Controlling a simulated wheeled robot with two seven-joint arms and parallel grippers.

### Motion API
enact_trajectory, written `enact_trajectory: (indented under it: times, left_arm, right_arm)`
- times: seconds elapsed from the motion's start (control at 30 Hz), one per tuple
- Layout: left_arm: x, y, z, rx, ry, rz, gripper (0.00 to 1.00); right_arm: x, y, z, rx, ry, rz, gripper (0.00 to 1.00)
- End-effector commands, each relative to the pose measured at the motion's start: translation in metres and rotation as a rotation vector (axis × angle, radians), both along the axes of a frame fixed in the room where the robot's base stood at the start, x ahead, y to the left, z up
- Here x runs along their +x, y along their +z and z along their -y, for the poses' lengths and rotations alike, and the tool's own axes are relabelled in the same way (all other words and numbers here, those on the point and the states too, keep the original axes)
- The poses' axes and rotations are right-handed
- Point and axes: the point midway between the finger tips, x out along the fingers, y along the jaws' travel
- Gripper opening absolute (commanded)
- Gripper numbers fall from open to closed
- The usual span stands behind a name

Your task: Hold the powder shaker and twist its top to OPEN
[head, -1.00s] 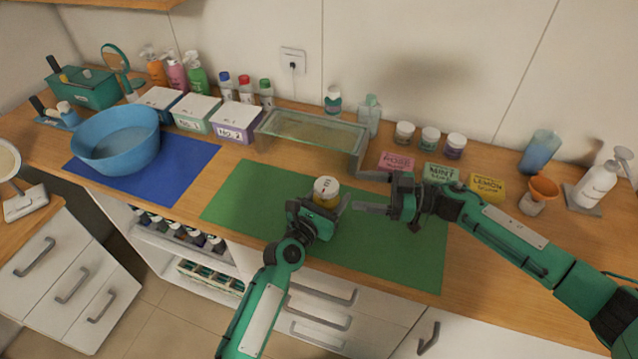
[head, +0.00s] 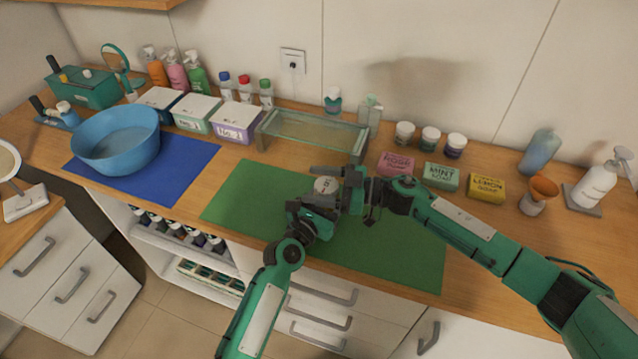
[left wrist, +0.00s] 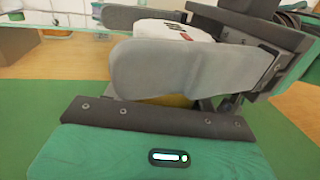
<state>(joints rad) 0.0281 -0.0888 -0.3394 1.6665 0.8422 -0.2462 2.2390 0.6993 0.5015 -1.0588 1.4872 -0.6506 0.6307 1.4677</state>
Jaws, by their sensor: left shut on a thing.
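The powder shaker (head: 325,185) stands upright above the green mat, its pale round top facing up. My left gripper (head: 316,208) is shut on its body from the front. In the left wrist view the shaker's white top (left wrist: 175,29) with dark and red marks shows, and a bit of yellow body below. My right gripper (head: 328,190) comes in from the right with its fingers on the far and near sides of the top. It looks open; its near finger hides much of the shaker in the left wrist view, and contact is unclear.
The green mat (head: 245,195) is otherwise bare. A glass-sided tray (head: 310,130) stands close behind the grippers. Soap boxes (head: 440,176) and small jars (head: 430,138) stand to the right. A blue bowl (head: 115,140) sits on a blue mat at left.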

Motion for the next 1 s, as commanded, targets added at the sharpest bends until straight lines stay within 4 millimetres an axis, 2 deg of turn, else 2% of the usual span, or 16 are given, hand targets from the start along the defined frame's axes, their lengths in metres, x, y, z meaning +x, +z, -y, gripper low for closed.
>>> enact_trajectory:
  times: [0.03,0.2,0.23,0.63,1.0]
  left_arm:
    - [-0.0001,-0.0001,0.0001,0.0,0.0,0.0,0.32]
    - [-0.0001,-0.0001,0.0002,0.0,0.0,0.0,0.32]
    - [-0.0001,-0.0001,0.0002,0.0,0.0,0.0,0.32]
    - [-0.0002,0.0,0.0003,0.0,0.0,0.0,0.32]
    - [-0.0004,0.0001,0.0006,0.0,-0.001,0.0,0.32]
  right_arm:
    - [0.0,0.0,0.0001,0.0,0.0,0.0,0.62]
    - [-0.0001,0.0001,0.0002,0.0,0.0,0.0,0.29]
    - [0.0,0.0001,0.0002,0.0,0.0,0.0,0.27]
    - [0.0,0.0002,-0.0006,-0.002,0.078,0.001,0.27]
    - [-0.0048,0.0004,-0.0011,-0.001,0.375,0.002,0.27]
